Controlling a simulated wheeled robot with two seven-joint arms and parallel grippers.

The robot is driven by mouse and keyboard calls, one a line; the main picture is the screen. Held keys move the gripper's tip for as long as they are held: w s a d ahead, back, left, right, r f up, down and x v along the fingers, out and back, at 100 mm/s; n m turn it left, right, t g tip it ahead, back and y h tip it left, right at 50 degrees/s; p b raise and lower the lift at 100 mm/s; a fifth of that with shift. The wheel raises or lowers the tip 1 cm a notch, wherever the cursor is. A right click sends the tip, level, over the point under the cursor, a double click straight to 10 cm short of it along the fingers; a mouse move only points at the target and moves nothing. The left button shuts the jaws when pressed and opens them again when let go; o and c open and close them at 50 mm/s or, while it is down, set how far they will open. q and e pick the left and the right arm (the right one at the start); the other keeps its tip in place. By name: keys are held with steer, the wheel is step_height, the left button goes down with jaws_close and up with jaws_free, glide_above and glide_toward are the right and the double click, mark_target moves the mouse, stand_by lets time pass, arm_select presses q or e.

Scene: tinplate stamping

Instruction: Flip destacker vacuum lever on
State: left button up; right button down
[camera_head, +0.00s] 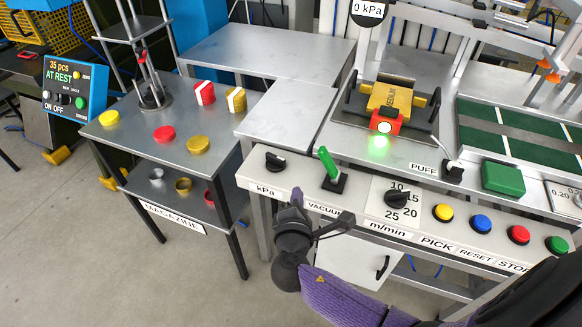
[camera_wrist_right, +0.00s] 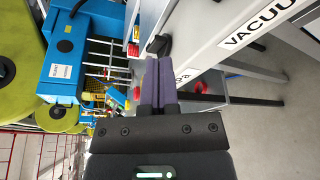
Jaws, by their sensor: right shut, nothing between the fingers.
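The green vacuum lever (camera_head: 329,165) stands on a black base on the front panel (camera_head: 305,180), above the partly covered VACUUM label, in the head view. It leans up and to the left. A round gauge (camera_head: 370,10) at the top reads 0 kPa. My right gripper (camera_head: 297,194) is shut and empty. Its fingertips are at the panel's front edge, left of and below the lever, apart from it. In the right wrist view the shut purple fingers (camera_wrist_right: 158,76) point toward a black knob (camera_wrist_right: 160,46); the green lever does not show there. My left gripper is not in view.
The black kPa knob (camera_head: 275,162) is left of the lever; a speed dial (camera_head: 397,199) and several coloured buttons are to the right. A yellow suction block (camera_head: 390,97) sits behind. A magazine table (camera_head: 140,135) with coloured tins stands at left.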

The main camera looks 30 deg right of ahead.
mark_target(329, 165)
steer(key=b+x, duration=0.3)
steer(key=x, duration=0.7)
steer(key=shift+d+f, duration=0.15)
steer(key=shift+s+d+r+p, duration=0.9)
steer(key=shift+s+d+r, duration=0.1)
steer(key=shift+s+r, duration=0.2)
steer(key=shift+s+d, duration=0.1)
steer(key=shift+d, duration=0.05)
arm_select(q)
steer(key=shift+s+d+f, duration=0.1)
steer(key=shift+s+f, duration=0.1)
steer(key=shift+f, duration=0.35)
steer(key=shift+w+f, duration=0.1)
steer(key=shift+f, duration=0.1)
arm_select(e)
steer(key=shift+s, duration=0.1)
